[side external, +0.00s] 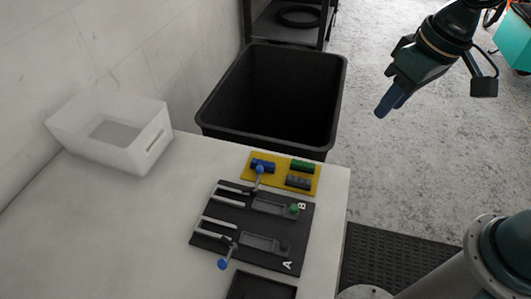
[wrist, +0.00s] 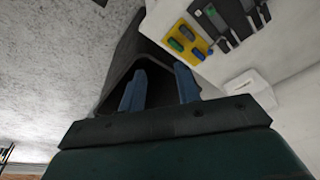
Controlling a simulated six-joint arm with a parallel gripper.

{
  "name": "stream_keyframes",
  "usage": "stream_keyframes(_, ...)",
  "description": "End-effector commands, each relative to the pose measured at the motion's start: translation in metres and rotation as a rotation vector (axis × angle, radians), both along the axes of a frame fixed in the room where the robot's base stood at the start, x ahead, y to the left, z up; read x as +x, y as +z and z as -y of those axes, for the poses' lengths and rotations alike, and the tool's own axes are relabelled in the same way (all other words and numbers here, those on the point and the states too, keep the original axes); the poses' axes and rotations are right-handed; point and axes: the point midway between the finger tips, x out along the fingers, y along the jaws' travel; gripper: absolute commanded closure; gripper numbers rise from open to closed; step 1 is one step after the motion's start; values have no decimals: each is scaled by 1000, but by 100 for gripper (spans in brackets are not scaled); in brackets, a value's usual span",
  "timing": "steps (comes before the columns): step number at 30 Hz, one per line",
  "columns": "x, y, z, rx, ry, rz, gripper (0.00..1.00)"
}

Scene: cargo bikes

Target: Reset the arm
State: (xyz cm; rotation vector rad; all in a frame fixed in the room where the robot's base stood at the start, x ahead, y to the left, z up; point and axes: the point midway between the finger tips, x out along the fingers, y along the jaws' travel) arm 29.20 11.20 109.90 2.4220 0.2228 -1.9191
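My gripper (side external: 388,106) hangs at the upper right in the side external view, above the floor and right of the black bin. It is clear of the table and of everything on it. In the wrist view its two blue fingers (wrist: 160,88) stand apart with nothing between them, so it is open and empty. The black bin (wrist: 120,62) shows behind the fingers there.
The white table (side external: 120,235) holds a white tray (side external: 85,145), a yellow plate (side external: 273,184) with blue, green and grey pieces, and a dark fixture (side external: 226,215) marked A and B. The deep black bin (side external: 325,138) stands beyond the table. Grey floor (side external: 400,160) lies open at right.

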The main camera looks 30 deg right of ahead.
Motion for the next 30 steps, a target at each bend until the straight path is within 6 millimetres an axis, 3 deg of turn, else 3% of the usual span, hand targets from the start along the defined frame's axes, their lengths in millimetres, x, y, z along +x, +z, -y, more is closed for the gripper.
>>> stream_keyframes(6,-25,24,40,6,-42,74,67)
stream_keyframes(15,-67,42,82,-5,-95,167,67)
stream_keyframes(24,-104,46,107,-28,-137,242,67)
stream_keyframes(30,-113,45,112,-36,-147,260,67)
